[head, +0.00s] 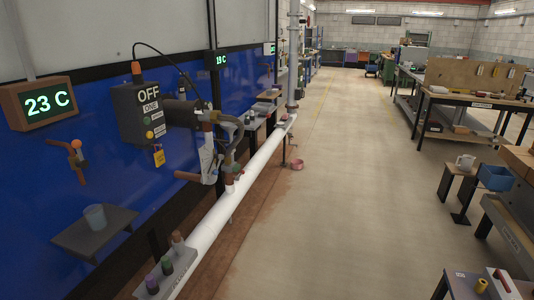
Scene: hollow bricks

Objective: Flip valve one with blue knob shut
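A valve and pipe assembly (212,150) with dark, whitish and brown parts rises from the long white pipe (235,195), just right of a dark switch box (143,115) marked OFF and ONE. The assembly is crowded and its parts are hard to separate. A brown horizontal piece (188,176) sticks out low on its left. I cannot make out a blue knob on it. A smaller brown fitting with an orange knob (76,145) is on the blue wall at the left. I can identify neither of my grippers.
A grey shelf (78,238) holds a blue-grey cup (95,217). A tray (165,277) with coloured pieces lies at the lower left. Workbenches (480,103) and a blue bin (496,177) stand on the right. The floor (310,225) between is mostly clear.

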